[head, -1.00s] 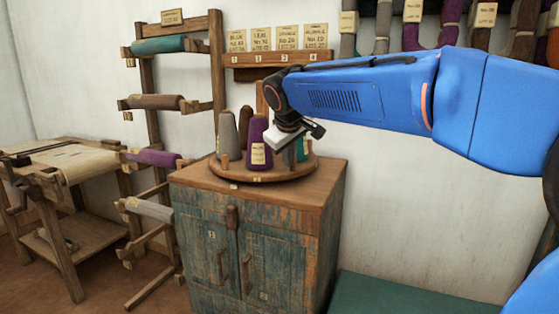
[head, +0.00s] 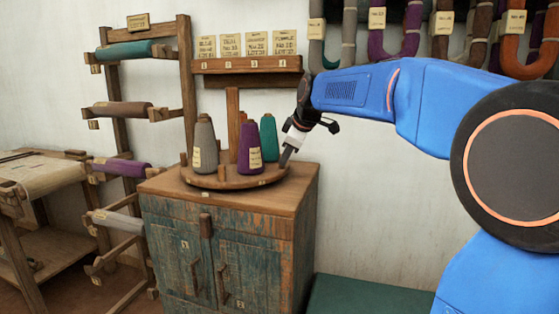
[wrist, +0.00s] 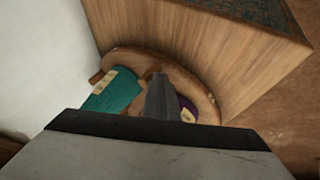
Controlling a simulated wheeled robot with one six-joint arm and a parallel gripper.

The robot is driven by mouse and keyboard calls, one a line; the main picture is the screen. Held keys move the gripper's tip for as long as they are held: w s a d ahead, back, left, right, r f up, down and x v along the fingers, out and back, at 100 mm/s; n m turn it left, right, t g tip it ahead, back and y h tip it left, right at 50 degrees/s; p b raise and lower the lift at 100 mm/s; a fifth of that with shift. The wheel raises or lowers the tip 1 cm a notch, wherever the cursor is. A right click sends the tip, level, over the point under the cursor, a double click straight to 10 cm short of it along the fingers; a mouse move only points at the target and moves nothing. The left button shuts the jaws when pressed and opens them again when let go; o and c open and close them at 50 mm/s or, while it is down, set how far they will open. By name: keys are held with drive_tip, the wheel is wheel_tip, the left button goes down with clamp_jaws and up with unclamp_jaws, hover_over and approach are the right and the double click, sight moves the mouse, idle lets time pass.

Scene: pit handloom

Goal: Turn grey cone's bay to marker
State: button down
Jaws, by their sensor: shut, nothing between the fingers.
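The grey cone (head: 205,146) stands upright at the left front of the round wooden turntable (head: 225,184). The purple cone (head: 249,150) stands right of centre, and the teal cone (head: 269,138) stands behind it at the right. A brown cone (head: 243,119) is mostly hidden behind the purple one. A small pale tag (head: 207,196), possibly the marker, is on the cabinet top's front edge. My gripper (head: 285,160) is shut and empty, pointing down at the turntable's right rim. In the wrist view its fingers (wrist: 160,98) sit between the teal cone (wrist: 115,92) and purple cone (wrist: 187,114); contact cannot be told.
The turntable stands on a worn blue-green cabinet (head: 220,255). A wooden rack with cloth rolls (head: 125,108) is at the left. A labelled shelf (head: 245,66) is on the wall behind. Hanging yarn (head: 395,45) is at upper right. A green surface (head: 365,295) lies below right.

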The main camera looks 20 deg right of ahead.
drive_tip(key=w+d, duration=0.3)
drive_tip(key=shift+w+d, duration=0.4)
drive_tip(key=shift+w, duration=0.3)
drive_tip(key=shift+w+d, duration=0.4)
drive_tip(key=shift+w, duration=0.3)
